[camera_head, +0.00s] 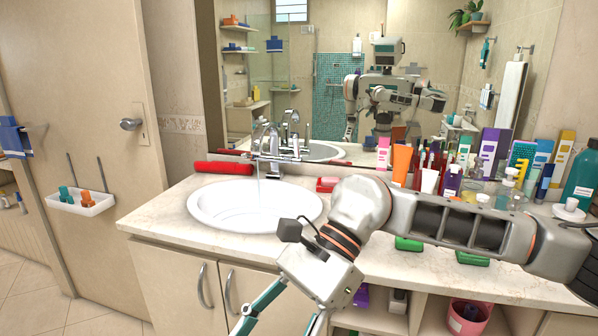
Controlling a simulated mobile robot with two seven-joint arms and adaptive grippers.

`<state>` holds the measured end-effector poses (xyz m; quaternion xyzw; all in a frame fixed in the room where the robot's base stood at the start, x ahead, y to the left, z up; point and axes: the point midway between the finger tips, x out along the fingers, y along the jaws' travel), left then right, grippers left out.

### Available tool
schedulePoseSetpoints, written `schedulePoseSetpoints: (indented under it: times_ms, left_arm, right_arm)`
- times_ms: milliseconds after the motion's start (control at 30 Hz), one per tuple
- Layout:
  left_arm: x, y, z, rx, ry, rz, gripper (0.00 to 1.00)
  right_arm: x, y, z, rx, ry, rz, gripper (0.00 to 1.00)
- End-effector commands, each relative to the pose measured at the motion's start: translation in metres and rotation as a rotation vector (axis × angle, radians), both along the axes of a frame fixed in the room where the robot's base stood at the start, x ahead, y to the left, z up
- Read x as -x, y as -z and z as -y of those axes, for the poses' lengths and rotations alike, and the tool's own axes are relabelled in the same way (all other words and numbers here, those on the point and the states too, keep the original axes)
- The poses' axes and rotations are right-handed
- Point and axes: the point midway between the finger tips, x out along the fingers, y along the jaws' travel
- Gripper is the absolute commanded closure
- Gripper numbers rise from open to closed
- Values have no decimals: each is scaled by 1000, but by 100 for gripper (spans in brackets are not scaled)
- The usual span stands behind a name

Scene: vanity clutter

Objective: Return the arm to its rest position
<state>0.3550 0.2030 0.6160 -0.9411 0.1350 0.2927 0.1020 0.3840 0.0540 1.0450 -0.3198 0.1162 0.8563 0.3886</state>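My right arm (440,222) comes in from the right edge, across the front of the vanity counter. My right gripper (280,320) hangs at the bottom centre, in front of the cabinet doors and below the counter's front edge. Its teal-edged fingers spread apart, and the tips are cut off by the lower frame edge. Nothing shows between the visible parts of the fingers. My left gripper is not in view.
The counter (160,222) holds a white sink (215,212), a red object (224,168) and, at right, crowded tubes, bottles and boxes (494,150). Green items (408,244) lie close to my forearm. An open shelf below holds a pink bin (468,318). A mirror (330,60) stands behind.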

Motion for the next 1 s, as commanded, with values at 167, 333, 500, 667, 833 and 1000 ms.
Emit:
schedulePoseSetpoints:
  times_ms: [167, 333, 500, 667, 833, 1000]
  left_arm:
    - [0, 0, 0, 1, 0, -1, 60]
    - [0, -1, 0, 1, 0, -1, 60]
    - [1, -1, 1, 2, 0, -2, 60]
    - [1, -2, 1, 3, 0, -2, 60]
    - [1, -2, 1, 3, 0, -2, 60]
    - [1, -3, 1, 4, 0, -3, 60]
  right_arm:
    - [28, -19, -46, -194, 121, -316, 49]
    - [29, -48, -71, -351, 263, -648, 49]
    - [3, -69, -76, -482, 422, -1008, 49]
    - [-38, -70, -63, -584, 584, -1365, 49]
    - [-90, -40, -31, -673, 762, -1761, 49]
    - [-132, 25, 16, -749, 944, -2168, 49]
